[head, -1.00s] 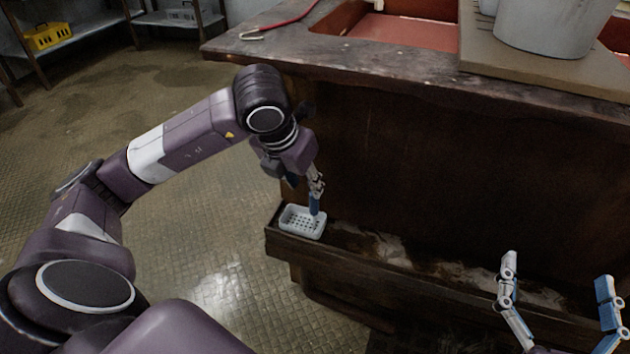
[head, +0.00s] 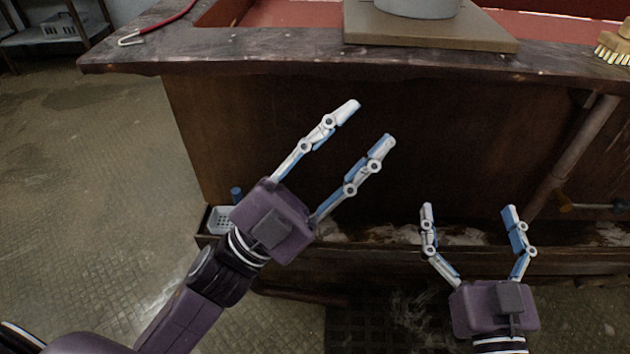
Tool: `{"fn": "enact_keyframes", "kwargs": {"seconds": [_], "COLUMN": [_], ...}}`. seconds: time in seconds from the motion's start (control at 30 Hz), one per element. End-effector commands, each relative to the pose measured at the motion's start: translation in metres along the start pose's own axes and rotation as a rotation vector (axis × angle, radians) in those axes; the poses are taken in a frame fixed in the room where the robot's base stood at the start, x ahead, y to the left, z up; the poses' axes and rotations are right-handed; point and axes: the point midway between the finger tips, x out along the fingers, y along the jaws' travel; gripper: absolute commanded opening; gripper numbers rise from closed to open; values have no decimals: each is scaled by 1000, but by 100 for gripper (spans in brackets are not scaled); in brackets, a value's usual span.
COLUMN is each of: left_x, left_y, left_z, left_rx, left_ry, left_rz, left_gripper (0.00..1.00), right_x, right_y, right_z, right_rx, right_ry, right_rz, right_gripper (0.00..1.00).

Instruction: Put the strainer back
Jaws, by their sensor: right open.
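A small white perforated basket (head: 220,220) sits at the left end of the low wooden ledge, partly hidden behind my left wrist. A small blue upright piece (head: 236,194) shows at its back edge; I cannot tell whether it stands in or behind the basket. No other thing that could be the strainer can be made out. My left gripper (head: 366,127) is open and empty, raised in front of the counter's dark side panel, up and right of the basket. My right gripper (head: 468,210) is open and empty, fingers up, in front of the ledge.
The wooden counter (head: 270,45) runs across the top, with a red basin, a grey pot (head: 418,8) on a board (head: 430,32) and a brush (head: 614,45). A pipe (head: 575,155) runs down at the right. The floor at left is clear.

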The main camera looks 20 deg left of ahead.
Motion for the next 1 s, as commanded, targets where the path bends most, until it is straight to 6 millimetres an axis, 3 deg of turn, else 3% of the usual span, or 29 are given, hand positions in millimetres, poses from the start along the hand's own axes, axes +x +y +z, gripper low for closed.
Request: {"fn": "enact_keyframes", "kwargs": {"seconds": [0.1, 0.2, 0.3, 0.47, 1.0], "left_x": [-33, -65, -89, -104, -104], "left_y": [-14, -4, 11, 23, 24], "left_z": [64, 102, 124, 134, 134], "left_rx": [-229, -381, -487, -555, -556], "left_ry": [-295, -486, -610, -684, -684], "left_rz": [-174, -243, -272, -282, -280], "left_gripper": [33, 33, 33, 33, 33], "right_x": [0, 0, 0, 0, 0], "right_y": [0, 0, 0, 0, 0], "right_z": [0, 0, 0, 0, 1], "right_rx": [0, 0, 0, 0, -1], "right_ry": [0, 0, 0, 0, 0], "right_rz": [0, 0, 0, 0, -1], "right_gripper": [89, 89, 89, 89, 89]}}
